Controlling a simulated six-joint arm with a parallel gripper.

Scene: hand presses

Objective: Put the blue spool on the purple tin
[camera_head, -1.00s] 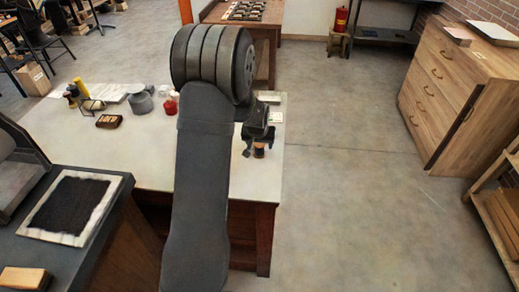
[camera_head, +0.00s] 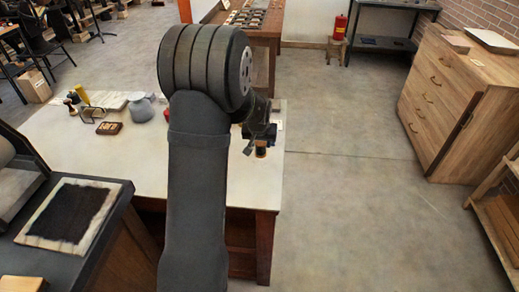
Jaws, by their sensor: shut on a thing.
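My gripper (camera_head: 260,143) is over the right end of the pale-topped table, partly behind my own arm. It is shut on a small brown, spool-like cylinder (camera_head: 261,150) with a dark top. The cylinder is upright; I cannot tell whether its base touches the table. No blue spool can be made out; the held thing looks brown at this size. No purple tin can be made out either. My arm hides the middle of the table.
On the pale table (camera_head: 150,165), a grey pot (camera_head: 140,108), a brown block (camera_head: 109,128), a yellow cylinder (camera_head: 82,95) and small dark items stand at the left. A dark press with an inked plate (camera_head: 70,213) is at the front left. The table's right edge is close to my gripper.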

